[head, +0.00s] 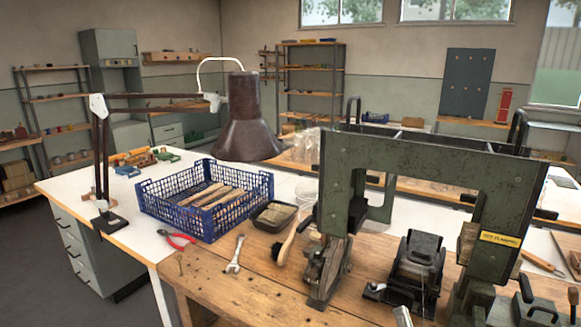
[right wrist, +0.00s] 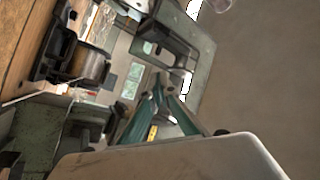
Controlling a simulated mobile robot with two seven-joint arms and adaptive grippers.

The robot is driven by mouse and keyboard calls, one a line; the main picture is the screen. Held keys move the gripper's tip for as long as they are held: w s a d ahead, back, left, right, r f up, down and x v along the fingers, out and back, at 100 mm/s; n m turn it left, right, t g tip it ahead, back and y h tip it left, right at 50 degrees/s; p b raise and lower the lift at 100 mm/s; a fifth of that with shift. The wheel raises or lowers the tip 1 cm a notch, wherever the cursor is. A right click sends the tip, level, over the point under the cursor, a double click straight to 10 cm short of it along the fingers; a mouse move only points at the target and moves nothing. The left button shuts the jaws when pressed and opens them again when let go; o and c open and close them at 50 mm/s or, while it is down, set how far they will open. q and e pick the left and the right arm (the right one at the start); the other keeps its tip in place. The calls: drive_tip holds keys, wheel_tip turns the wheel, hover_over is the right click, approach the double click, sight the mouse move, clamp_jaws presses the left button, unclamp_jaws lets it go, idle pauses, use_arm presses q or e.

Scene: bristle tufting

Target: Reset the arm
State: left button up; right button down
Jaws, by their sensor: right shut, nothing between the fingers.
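My right gripper (right wrist: 158,88) shows in the right wrist view, its two teal-green fingers drawn together at the tips with nothing between them. A large pale grey part of my own wrist fills the bottom of that view. The gripper appears to be in the air, with the workbench on the left of the tilted picture. In the head view I cannot clearly pick the right gripper out from the dark hardware at the lower right. My left gripper is in neither view.
A green press frame (head: 385,150) stands on the wooden bench (head: 205,280). A black spool holder (head: 415,262) stands below it; it also shows in the wrist view (right wrist: 88,62). A blue crate (head: 190,218), a brush (head: 295,238), a wrench (head: 235,254), red pliers (head: 178,238) and a lamp (head: 245,120) are left.

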drive_tip(key=s+a+f+n+g, duration=0.1)
drive_tip(key=s+f+n+g, duration=0.2)
drive_tip(key=f, duration=0.6)
drive_tip(key=s+a+f+n+g+y, duration=0.1)
drive_tip(key=s+f+n+g, duration=0.3)
drive_tip(key=s+f, duration=0.3)
drive_tip(key=s+a+f+n+g+y, duration=0.1)
drive_tip(key=s+f+n+g, duration=0.2)
drive_tip(key=f, duration=1)
drive_tip(key=s+n, duration=0.3)
drive_tip(key=shift+a+g, duration=0.4)
drive_tip(key=shift+r, duration=0.1)
